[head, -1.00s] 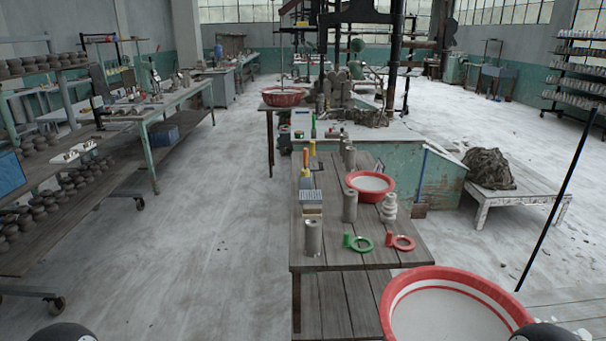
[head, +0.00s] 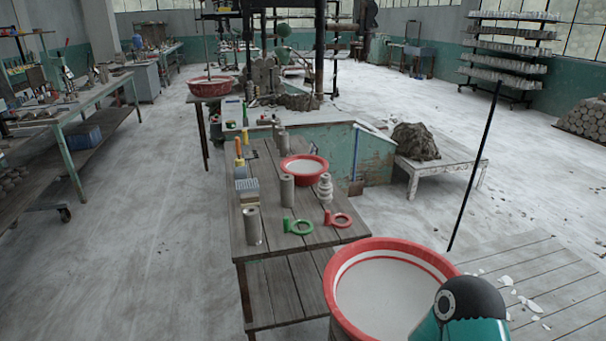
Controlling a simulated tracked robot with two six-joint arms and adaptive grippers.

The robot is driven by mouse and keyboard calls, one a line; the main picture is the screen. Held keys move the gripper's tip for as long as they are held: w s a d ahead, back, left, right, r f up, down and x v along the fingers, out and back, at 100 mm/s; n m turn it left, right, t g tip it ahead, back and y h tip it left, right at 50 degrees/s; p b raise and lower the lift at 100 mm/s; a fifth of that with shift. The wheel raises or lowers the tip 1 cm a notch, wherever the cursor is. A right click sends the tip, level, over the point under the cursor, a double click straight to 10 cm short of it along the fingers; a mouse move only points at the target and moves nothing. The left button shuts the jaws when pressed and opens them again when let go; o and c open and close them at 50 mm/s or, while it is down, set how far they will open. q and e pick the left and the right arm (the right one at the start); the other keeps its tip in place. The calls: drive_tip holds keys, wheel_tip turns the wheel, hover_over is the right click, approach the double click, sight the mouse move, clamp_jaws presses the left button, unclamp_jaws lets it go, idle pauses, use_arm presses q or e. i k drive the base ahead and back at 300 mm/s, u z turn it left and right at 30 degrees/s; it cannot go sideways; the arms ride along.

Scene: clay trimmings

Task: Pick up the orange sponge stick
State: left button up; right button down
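A small upright orange stick (head: 238,148), which looks like the orange sponge stick, stands at the far left part of the wooden work table (head: 262,264). A yellow piece shows just below it, beside grey and dark blocks. The stick is small in the head view, and I cannot make out its sponge end. Neither of my grippers is in view. Only a teal and black part of my own arm shows at the bottom right, well away from the stick.
The table also holds grey clay cylinders (head: 253,226), a red basin (head: 304,168), a green ring tool (head: 298,226) and a red ring tool (head: 338,220). A large red-rimmed tub (head: 345,262) stands at its near right. The floor left of the table is clear.

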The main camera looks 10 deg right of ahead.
sight(240, 162)
drive_tip(key=u, duration=0.1)
drive_tip(key=i, duration=0.35)
drive_tip(key=u, duration=0.75)
drive_tip(key=i, duration=1.45)
drive_tip(key=u, duration=0.3)
drive_tip(key=i, duration=1.55)
drive_tip(key=z, duration=1.2)
drive_tip(key=i, duration=0.85)
drive_tip(key=z, duration=0.55)
drive_tip(key=k, duration=0.8)
drive_tip(key=z, duration=0.25)
drive_tip(key=i, duration=0.2)
drive_tip(key=u, duration=0.1)
